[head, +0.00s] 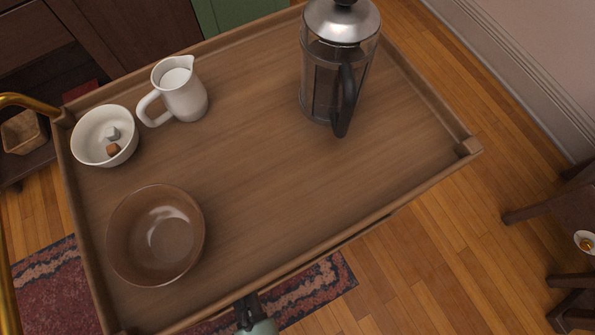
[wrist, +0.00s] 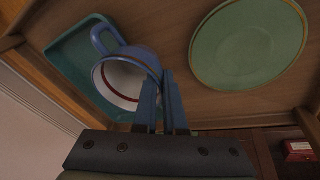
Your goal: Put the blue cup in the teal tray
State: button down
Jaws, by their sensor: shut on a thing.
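The blue cup (wrist: 126,54), with a white inside and a thin red ring, shows in the wrist view with its opening towards the camera and its handle at upper left. My gripper (wrist: 160,80) is shut on the cup's right-hand wall. The teal tray (wrist: 69,60) lies behind the cup, which overlaps it in the picture. I cannot tell whether the cup touches the tray or hangs above it. Neither cup nor tray can be made out in the head view.
A green plate (wrist: 248,42) lies right of the cup on the wooden surface. In the head view, the trolley top (head: 270,160) holds a brown bowl (head: 155,237), a white bowl (head: 90,130), a white jug (head: 184,100) and a French press (head: 322,80). Its middle is clear.

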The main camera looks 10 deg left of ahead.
jog(key=w+d+b, duration=0.1)
jog(key=w+d, duration=0.1)
jog(key=d, duration=0.1)
jog(key=w+d, duration=0.2)
jog(key=d, duration=0.1)
jog(key=w+d+b, duration=0.1)
jog(key=w+d, duration=0.2)
jog(key=shift+d+b, duration=0.3)
jog(key=b+x, duration=0.1)
jog(key=x, duration=0.1)
jog(key=b+x, duration=0.1)
jog(key=shift+s+f+b, duration=0.25)
jog(key=shift+f+b, duration=0.05)
jog(key=shift+f, duration=0.1)
jog(key=shift+r, duration=0.1)
jog(key=c, duration=1.4)
grip_release()
jog(key=o, duration=0.4)
